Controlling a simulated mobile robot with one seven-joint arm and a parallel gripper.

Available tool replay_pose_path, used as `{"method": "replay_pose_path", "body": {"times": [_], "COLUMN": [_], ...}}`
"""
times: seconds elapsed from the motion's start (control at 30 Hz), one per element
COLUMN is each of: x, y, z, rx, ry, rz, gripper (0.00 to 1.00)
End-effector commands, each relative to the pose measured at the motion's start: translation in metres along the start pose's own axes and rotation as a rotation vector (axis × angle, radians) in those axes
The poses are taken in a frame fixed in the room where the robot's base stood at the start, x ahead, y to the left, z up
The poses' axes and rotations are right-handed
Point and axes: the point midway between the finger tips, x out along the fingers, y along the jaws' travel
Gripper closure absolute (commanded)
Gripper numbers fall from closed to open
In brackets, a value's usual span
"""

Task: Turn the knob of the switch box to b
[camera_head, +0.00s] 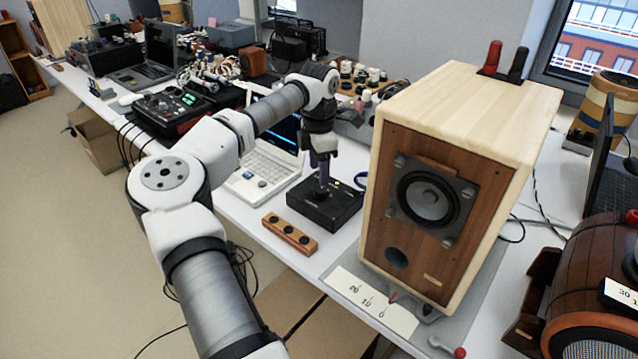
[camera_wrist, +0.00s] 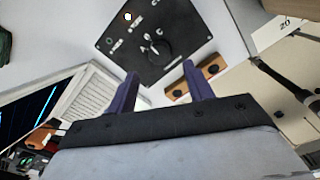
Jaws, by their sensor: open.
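The switch box (camera_head: 338,212) is a flat black box on the white table, just left of the wooden speaker. In the wrist view its black top panel (camera_wrist: 178,28) shows white markings and a round black knob (camera_wrist: 158,51). Letters sit around the knob; A and C seem readable, but the knob's pointed position is too small to tell. My gripper (camera_head: 321,174) points down over the box. In the wrist view its two purple fingers (camera_wrist: 160,76) are apart and empty, with the knob beyond the tips, between their lines. In the head view the fingers partly hide the knob area.
The tall wooden speaker (camera_head: 440,110) stands close on the right. A wooden strip with black knobs (camera_head: 290,234) lies in front of the box. A white laptop (camera_head: 262,175) is behind left. A scale plate (camera_head: 368,300) lies near the table's front edge.

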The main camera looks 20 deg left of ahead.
Motion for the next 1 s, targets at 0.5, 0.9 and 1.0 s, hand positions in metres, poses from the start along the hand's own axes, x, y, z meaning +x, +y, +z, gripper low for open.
{"method": "replay_pose_path", "body": {"times": [0.5, 0.9, 1.0], "x": [-0.078, -0.079, -0.078], "y": [0.0, 0.0, 0.0], "z": [0.0, 0.0, 0.0], "rx": [0.001, 0.001, 0.001], "ry": [0.0, 0.0, 0.0], "rz": [0.0, -0.001, -0.001], "gripper": [0.48, 0.48, 0.48]}}
